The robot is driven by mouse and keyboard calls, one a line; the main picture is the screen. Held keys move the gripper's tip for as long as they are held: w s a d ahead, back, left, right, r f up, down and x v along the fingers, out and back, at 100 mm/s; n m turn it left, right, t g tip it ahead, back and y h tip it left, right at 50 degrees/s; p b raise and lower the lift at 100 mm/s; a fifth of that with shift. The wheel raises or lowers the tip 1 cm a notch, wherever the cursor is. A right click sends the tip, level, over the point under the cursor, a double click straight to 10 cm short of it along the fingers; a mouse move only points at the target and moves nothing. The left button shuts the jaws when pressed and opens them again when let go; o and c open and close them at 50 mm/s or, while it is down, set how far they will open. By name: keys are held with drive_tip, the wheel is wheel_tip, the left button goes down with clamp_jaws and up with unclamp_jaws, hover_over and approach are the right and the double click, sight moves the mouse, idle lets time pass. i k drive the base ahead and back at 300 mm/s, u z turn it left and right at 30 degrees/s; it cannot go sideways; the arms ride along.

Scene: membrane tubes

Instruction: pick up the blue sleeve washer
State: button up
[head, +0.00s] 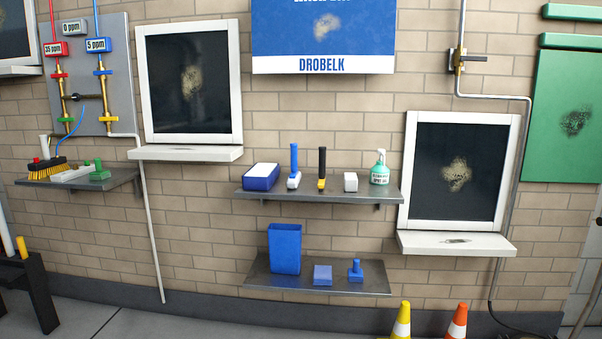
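On the upper shelf stands an upright tool with a blue handle and a white foot (294,168), which looks like the blue sleeve washer. The view is too small to be certain of this. Just right of it, with a gap, stands a similar tool with a black handle and a yellow lower part (322,168). My gripper is not in view, and nothing visible touches the blue-handled tool.
The upper grey shelf (330,194) also holds a blue and white box (261,177), a white block (350,182) and a green spray bottle (379,168). The lower shelf (340,286) holds a blue bin (285,249), a blue block (323,275) and a small blue knobbed piece (355,270). Cones (456,321) stand below.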

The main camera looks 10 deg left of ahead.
sight(295, 177)
drive_tip(key=i, duration=0.6)
drive_tip(key=u, duration=1.95)
drive_tip(key=i, duration=1.95)
drive_tip(key=z, duration=2.55)
